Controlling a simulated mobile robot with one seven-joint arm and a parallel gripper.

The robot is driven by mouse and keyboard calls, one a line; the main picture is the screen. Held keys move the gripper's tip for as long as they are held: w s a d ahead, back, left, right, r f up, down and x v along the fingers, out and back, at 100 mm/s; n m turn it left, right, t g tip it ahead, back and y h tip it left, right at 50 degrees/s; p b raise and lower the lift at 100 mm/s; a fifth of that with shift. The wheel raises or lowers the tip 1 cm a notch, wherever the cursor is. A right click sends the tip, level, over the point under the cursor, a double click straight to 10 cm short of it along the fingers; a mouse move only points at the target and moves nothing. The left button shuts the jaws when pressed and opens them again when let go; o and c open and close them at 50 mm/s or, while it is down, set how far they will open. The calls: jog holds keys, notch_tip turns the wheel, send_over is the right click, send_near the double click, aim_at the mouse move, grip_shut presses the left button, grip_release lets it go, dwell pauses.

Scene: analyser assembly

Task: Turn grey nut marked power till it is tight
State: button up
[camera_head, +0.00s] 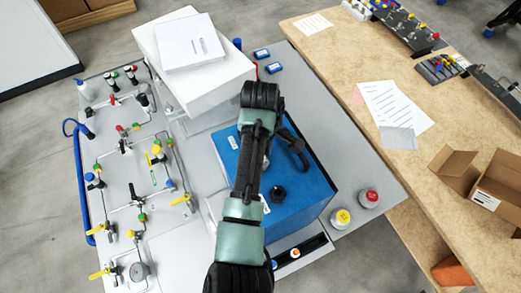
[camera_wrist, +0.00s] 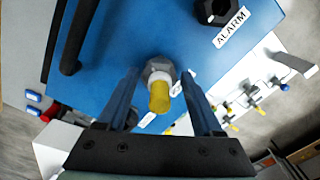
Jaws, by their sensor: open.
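The grey nut (camera_wrist: 158,68) sits on the blue top face of a box (camera_wrist: 120,55) in the wrist view, with a white ring and a yellow stub (camera_wrist: 159,96) standing out from it. My gripper (camera_wrist: 160,74) is open, with one finger to each side of the nut and visible gaps between. A white label beside the nut is partly hidden by the right finger, so its word cannot be read. In the head view the blue box (camera_head: 314,190) lies under my arm, which hides much of its top and my fingertips.
A black nut (camera_wrist: 218,10) labelled ALARM is at the upper right in the wrist view. A black handle (camera_wrist: 80,35) is at the upper left. A white box (camera_head: 180,88) stands behind the blue box. Yellow (camera_head: 341,218) and red (camera_head: 369,198) buttons are to its right.

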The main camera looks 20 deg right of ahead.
jog(key=n, duration=0.6)
jog(key=shift+c, duration=0.3)
grip_shut()
